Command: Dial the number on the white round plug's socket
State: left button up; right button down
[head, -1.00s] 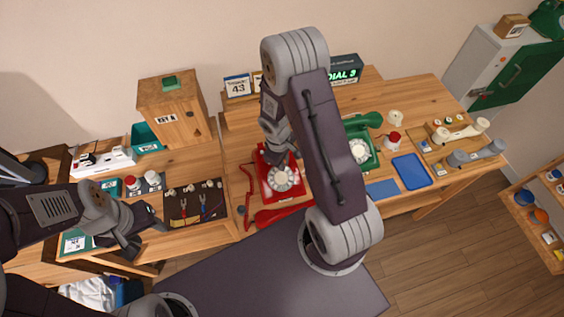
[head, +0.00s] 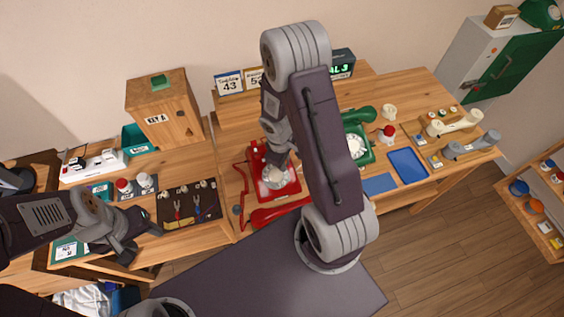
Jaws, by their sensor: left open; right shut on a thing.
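The red phone (head: 290,190) stands on the middle table. Its pale dial (head: 275,177) is partly covered by my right gripper (head: 274,163), which reaches down onto it. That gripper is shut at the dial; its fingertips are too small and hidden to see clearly. The red handset (head: 280,214) lies off the phone in front. My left gripper (head: 140,238) is open and empty near the left table's front edge. A white power strip (head: 94,166) with plugs stands at the back left; I cannot tell which plug is white and round.
A green phone (head: 366,154) stands right, partly behind my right arm. A lit display (head: 341,69) and number cards (head: 229,84) stand behind. A wooden box (head: 162,112), plier mat (head: 185,213) and blue tray (head: 408,163) are nearby.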

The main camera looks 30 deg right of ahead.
jog(key=shift+s+d+f+b, duration=0.1)
jog(key=shift+s+f+b, duration=0.2)
jog(key=shift+s+b, duration=0.25)
jog(key=shift+r, duration=0.1)
jog(key=shift+s+f+b, duration=0.35)
jog(key=shift+s+b, duration=0.05)
jog(key=shift+b, duration=0.35)
jog(key=shift+s, duration=0.1)
jog(key=shift+s+r, duration=0.1)
